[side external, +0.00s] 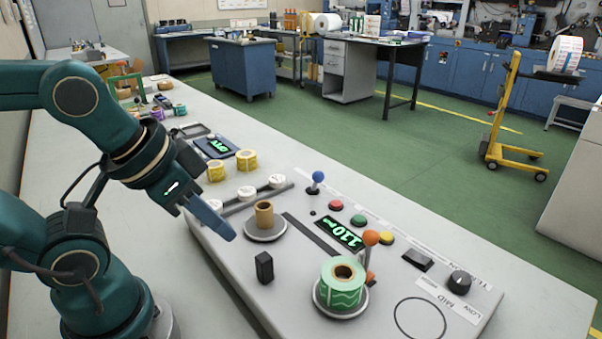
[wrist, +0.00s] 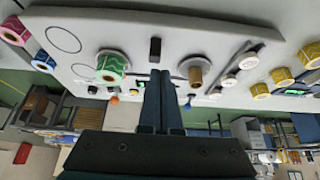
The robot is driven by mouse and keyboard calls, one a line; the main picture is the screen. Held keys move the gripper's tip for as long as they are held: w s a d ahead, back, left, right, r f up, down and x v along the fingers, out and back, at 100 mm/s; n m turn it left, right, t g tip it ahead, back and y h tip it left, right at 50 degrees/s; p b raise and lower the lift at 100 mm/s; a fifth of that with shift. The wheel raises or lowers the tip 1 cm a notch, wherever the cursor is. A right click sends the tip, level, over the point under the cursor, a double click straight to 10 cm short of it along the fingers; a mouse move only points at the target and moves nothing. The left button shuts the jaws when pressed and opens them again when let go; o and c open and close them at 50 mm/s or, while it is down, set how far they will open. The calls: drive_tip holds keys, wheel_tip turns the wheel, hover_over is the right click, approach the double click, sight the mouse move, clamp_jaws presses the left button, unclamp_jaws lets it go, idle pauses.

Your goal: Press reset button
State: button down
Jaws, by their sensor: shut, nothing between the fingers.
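Three round buttons sit in a row on the grey machine top in the side view: red (side external: 336,206), green (side external: 358,220) and yellow (side external: 386,238). I cannot read which of them is labelled reset. My gripper (side external: 228,236) is shut and empty, above the panel's left edge, left of the brown core (side external: 264,214) and well apart from the buttons. In the wrist view its fingers (wrist: 160,75) lie together, pointing between the green roll (wrist: 111,65) and the brown core (wrist: 194,72). The fingers hide part of the panel there, and I cannot make out the buttons clearly.
A black block (side external: 264,267) stands near the fingertips. A blue-knobbed lever (side external: 318,178) and an orange-knobbed lever (side external: 371,239) rise near the buttons. A lit display (side external: 340,234), a black switch (side external: 418,260) and a dial (side external: 459,282) are on the panel. Yellow rolls (side external: 246,160) stand behind.

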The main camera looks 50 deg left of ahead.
drive_tip(key=w+d+r+m+t+h, duration=0.1)
drive_tip(key=w+d+r+h, duration=0.25)
drive_tip(key=w, duration=0.35)
drive_tip(key=w+d+r+m+h, duration=0.2)
drive_tip(key=w+d+r, duration=0.25)
drive_tip(key=w, duration=0.25)
drive_tip(key=n+h, duration=0.1)
drive_tip(key=n, duration=0.1)
hover_over(386, 236)
wheel_tip(386, 236, down, 7)
drive_tip(key=shift+s+a+f, duration=0.3)
drive_tip(key=shift+a, duration=0.15)
drive_tip(key=shift+f+g+h, duration=0.1)
drive_tip(key=shift+g+h, duration=0.15)
drive_tip(key=shift+g, duration=0.05)
drive_tip(key=shift+f, duration=4.3)
